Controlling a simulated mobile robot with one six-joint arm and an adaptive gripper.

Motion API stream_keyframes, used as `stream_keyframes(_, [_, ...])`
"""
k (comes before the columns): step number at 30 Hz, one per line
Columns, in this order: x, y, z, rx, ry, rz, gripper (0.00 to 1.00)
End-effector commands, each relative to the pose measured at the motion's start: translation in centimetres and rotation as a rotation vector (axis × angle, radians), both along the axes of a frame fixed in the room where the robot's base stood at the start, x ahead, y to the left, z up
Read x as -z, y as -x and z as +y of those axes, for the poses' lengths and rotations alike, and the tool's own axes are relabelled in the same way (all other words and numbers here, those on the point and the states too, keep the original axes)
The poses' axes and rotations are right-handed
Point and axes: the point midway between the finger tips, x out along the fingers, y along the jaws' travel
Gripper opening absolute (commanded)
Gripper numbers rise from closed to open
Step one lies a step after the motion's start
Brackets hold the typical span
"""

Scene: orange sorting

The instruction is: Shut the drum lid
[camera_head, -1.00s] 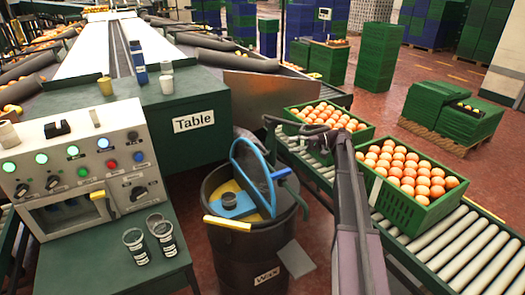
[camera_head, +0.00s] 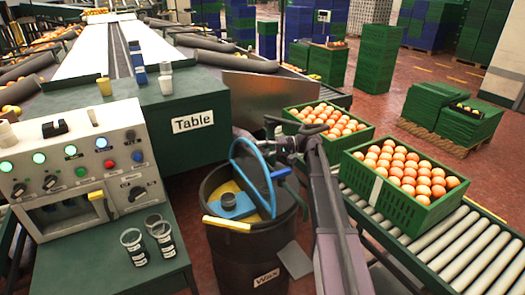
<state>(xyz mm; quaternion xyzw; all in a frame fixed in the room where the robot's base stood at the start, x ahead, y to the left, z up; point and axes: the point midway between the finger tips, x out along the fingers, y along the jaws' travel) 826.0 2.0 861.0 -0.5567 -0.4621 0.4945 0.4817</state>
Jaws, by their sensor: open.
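The dark wax drum (camera_head: 235,262) stands in front of the green table, with a "Wax" label on its front. Its lid (camera_head: 255,172) is open and stands tilted up, with a blue rim and a blue handle on its right side. Yellowish wax and a blue object (camera_head: 229,202) show in the drum's mouth. A yellow handle lies at the front rim. My gripper (camera_head: 272,127) is open, just behind and right of the lid's upper edge. It looks small and dark here, and I cannot tell whether it touches the lid.
Orange-filled green crates (camera_head: 405,178) stand on the roller conveyor (camera_head: 440,248) to the right. The control panel (camera_head: 80,165) and several small cups (camera_head: 135,245) are at the left. The green table (camera_head: 190,145) is close behind the drum. A grey flap (camera_head: 295,260) juts out low at the drum's right.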

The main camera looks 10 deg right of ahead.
Motion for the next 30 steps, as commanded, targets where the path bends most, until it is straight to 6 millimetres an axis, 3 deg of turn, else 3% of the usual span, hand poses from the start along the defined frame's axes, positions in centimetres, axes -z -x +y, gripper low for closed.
stream_keyframes(8, [0.0,0.0,0.1,-0.001,0.000,0.000,0.54])
stream_keyframes(12, [0.0,0.0,0.1,-0.001,0.000,0.000,0.12])
stream_keyframes(14, [0.0,0.0,0.1,-0.001,0.000,0.000,0.00])
stream_keyframes(23, [0.0,0.0,0.3,-0.003,0.003,-0.001,0.00])
stream_keyframes(30, [-0.3,0.2,1.8,-0.015,0.028,-0.008,0.00])
